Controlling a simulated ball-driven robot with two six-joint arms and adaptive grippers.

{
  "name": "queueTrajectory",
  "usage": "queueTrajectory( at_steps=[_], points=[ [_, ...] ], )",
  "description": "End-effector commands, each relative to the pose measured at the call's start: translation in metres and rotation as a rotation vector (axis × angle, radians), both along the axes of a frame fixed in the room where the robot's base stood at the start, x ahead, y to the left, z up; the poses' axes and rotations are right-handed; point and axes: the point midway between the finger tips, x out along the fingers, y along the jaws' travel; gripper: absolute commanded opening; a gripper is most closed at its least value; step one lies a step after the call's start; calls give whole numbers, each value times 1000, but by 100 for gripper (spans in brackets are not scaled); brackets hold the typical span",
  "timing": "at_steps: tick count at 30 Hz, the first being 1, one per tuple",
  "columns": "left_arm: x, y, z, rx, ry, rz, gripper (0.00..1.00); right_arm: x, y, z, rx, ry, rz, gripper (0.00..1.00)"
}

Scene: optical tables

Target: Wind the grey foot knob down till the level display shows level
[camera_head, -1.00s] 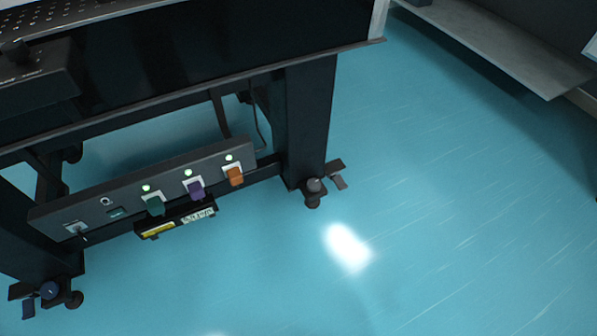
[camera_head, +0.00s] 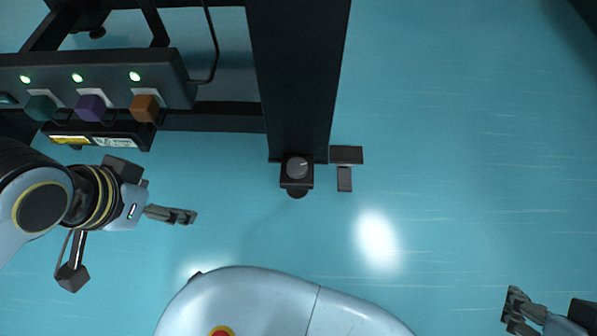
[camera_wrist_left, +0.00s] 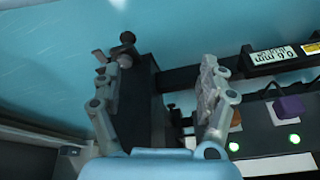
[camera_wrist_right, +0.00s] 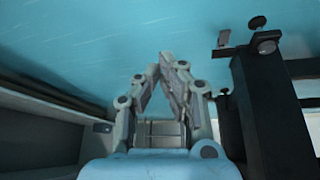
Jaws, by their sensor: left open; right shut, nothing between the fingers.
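The grey foot knob (camera_head: 297,168) sits on the foot of the black table leg, near the middle of the head view. It also shows in the right wrist view (camera_wrist_right: 267,46). My left gripper (camera_head: 172,215) is open and empty, left of the knob and apart from it. In the left wrist view its fingers (camera_wrist_left: 155,78) are spread, with the leg and foot beyond. My right gripper (camera_head: 516,312) is shut and empty at the lower right, far from the knob; its fingertips meet in the right wrist view (camera_wrist_right: 163,66). The level display (camera_wrist_left: 272,57) appears upside down, seemingly reading 0.6 mm.
A power strip (camera_head: 185,78) with green, purple and orange plugs runs along the table's lower frame. The black leg (camera_head: 297,80) rises above the knob. A pedal-like plate (camera_head: 346,155) lies right of the foot. Open blue floor surrounds the foot in front.

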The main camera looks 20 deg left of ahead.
Motion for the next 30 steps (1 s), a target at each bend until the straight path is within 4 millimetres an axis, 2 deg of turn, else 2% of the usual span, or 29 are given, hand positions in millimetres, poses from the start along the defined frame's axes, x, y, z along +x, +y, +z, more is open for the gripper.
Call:
queueTrajectory(
  at_steps=[7, 11, 14, 20, 23, 27, 30],
  points=[
    [-9, 4, -4, 16, 172, 77, 76, 5, 4, 14, 5, -20, 5, 0],
    [1, 6, -26, 17, 257, 188, 76, 6, 4, 18, 6, -23, 5, 0],
    [17, 4, -46, 8, 287, 275, 76, 6, 4, 18, 6, -24, 5, 0],
    [66, -10, -90, -26, 303, 451, 76, 6, 4, 18, 6, -24, 5, 0],
    [103, -26, -113, -56, 301, 550, 76, 6, 4, 18, 6, -24, 5, 0],
    [171, -62, -139, -108, 297, 698, 76, 6, 4, 18, 6, -24, 5, 0],
    [215, -93, -147, -139, 297, 785, 76, 6, 4, 18, 6, -24, 5, 0]
  ],
)
